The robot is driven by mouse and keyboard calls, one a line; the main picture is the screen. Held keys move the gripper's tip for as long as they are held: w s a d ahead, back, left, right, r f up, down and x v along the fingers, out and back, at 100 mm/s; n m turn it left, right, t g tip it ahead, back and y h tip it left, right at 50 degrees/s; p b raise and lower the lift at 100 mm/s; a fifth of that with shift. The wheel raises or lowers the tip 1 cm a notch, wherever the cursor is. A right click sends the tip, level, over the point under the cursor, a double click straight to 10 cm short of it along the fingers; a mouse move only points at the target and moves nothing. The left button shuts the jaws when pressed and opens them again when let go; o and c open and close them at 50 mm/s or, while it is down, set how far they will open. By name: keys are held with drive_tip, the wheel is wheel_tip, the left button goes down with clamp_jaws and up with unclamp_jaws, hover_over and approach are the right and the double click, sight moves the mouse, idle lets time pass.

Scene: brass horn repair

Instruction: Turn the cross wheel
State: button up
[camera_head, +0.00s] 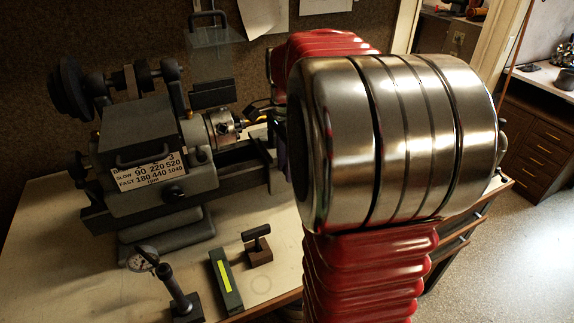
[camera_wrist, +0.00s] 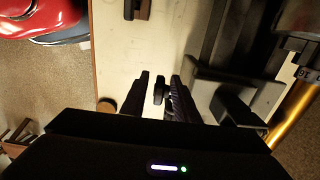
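In the wrist view, my gripper (camera_wrist: 160,76) points toward the bench and lathe with its two dark fingers apart. A small dark part (camera_wrist: 159,91) shows between the fingers; it may be the cross wheel or its handle, but I cannot tell for sure. I cannot tell whether the fingers touch it. The lathe (camera_head: 150,150) stands on the bench at the left in the head view. My arm covers the lathe's right part there, so neither my gripper nor the cross wheel shows in that view.
The cream bench top (camera_head: 50,215) carries a dial gauge on a stand (camera_head: 143,260), a dark bar with a yellow strip (camera_head: 225,278) and a small block (camera_head: 258,252). In the wrist view, a golden rod (camera_wrist: 298,112) and grey lathe parts (camera_wrist: 237,93) lie close at the right.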

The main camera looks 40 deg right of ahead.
clamp_jaws()
drive_tip(key=shift+s+y, duration=0.1)
drive_tip(key=shift+y, duration=0.2)
drive_tip(key=y, duration=0.2)
drive_tip(key=shift+s+d+t+y, duration=0.1)
drive_tip(key=shift+d+t+y, duration=0.3)
drive_tip(key=y, duration=0.2)
drive_tip(key=t+y, duration=0.1)
drive_tip(key=y, duration=0.1)
drive_tip(key=shift+s+d+y, duration=0.15)
drive_tip(key=shift+d+y, duration=0.15)
drive_tip(key=shift+d, duration=0.1)
drive_tip(key=y, duration=0.1)
drive_tip(key=t+y, duration=0.1)
drive_tip(key=y, duration=0.1)
drive_tip(key=shift+d+f, duration=0.1)
drive_tip(key=shift+d, duration=0.2)
drive_tip(key=shift+s+d+t+y, duration=0.15)
drive_tip(key=shift+t+y, duration=0.55)
drive_tip(key=shift+y, duration=1.1)
